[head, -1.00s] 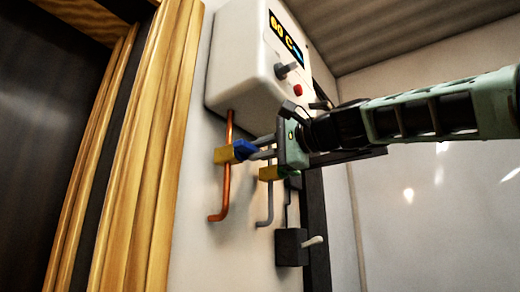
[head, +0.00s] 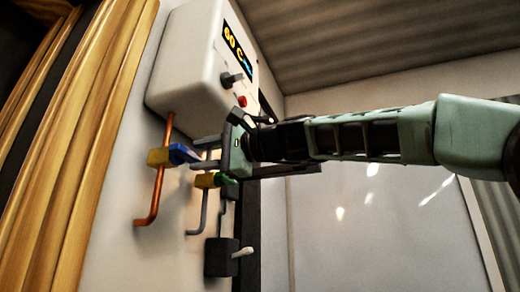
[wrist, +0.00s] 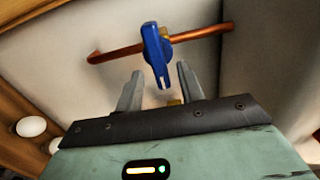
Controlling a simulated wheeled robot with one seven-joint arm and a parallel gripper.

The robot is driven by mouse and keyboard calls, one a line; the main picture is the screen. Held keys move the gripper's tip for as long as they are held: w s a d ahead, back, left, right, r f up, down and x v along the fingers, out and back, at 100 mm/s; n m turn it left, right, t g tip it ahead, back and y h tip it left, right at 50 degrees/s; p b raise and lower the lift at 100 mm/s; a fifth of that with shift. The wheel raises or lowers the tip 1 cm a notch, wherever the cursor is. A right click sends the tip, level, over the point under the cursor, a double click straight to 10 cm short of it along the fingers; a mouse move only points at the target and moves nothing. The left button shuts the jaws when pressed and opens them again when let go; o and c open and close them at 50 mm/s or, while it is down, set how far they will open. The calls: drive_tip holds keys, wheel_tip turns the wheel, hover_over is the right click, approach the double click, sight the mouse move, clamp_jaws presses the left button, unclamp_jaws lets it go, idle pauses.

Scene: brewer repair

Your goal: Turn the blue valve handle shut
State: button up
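The blue valve handle (head: 182,153) is on a yellow valve body (head: 157,158) on the copper pipe (head: 158,192), below the white brewer. In the wrist view the blue handle (wrist: 156,52) lies across the copper pipe (wrist: 115,52), nearly at right angles to it. My gripper (head: 194,154) comes from the right, level with the handle. Its two fingers are apart in the wrist view (wrist: 159,68), one on each side of the handle's near end. I see a gap on both sides; whether the fingertips reach past the handle in depth is unclear.
A second valve with a green handle (head: 224,179) on a grey pipe (head: 195,217) sits just below my gripper. The white brewer (head: 190,70) with a display, knob and red button is above. A black switch box (head: 218,257) with a light lever is below. Wooden trim (head: 105,120) stands left.

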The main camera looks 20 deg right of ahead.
drive_tip(key=b+v, duration=0.6)
drive_tip(key=v, duration=0.9)
drive_tip(key=shift+s+d, duration=0.2)
drive_tip(key=shift+d, duration=0.05)
drive_tip(key=w+a+f+n+g+h, duration=0.1)
drive_tip(key=w+a+f+g+h, duration=0.15)
drive_tip(key=f, duration=0.75)
drive_tip(key=w+a+f+g+h, duration=0.1)
drive_tip(key=w+a+f, duration=0.15)
drive_tip(key=f, duration=0.75)
drive_tip(key=s+a+f+n+g+h, duration=0.1)
drive_tip(key=s+a+f+n, duration=0.1)
drive_tip(key=f, duration=0.7)
drive_tip(key=s+a+f+n+g+h, duration=0.2)
drive_tip(key=a+f, duration=0.1)
drive_tip(key=f, duration=0.6)
drive_tip(key=s+d+f+n+g+h, duration=0.1)
drive_tip(key=s+d+f+n+h, duration=0.1)
drive_tip(key=s+f, duration=0.5)
drive_tip(key=s+d+f+n+g+h, duration=0.2)
drive_tip(key=s+f+n, duration=0.3)
drive_tip(key=f, duration=0.7)
drive_tip(key=s+d+f+n+g+h, duration=0.1)
drive_tip(key=s+d+f+n+h, duration=0.2)
drive_tip(key=s+f, duration=0.6)
drive_tip(key=shift+d+f+n, duration=0.15)
drive_tip(key=shift+d+n, duration=0.15)
drive_tip(key=shift+d, duration=0.2)
drive_tip(key=shift+w+g, duration=0.1)
drive_tip(key=shift+g, duration=0.15)
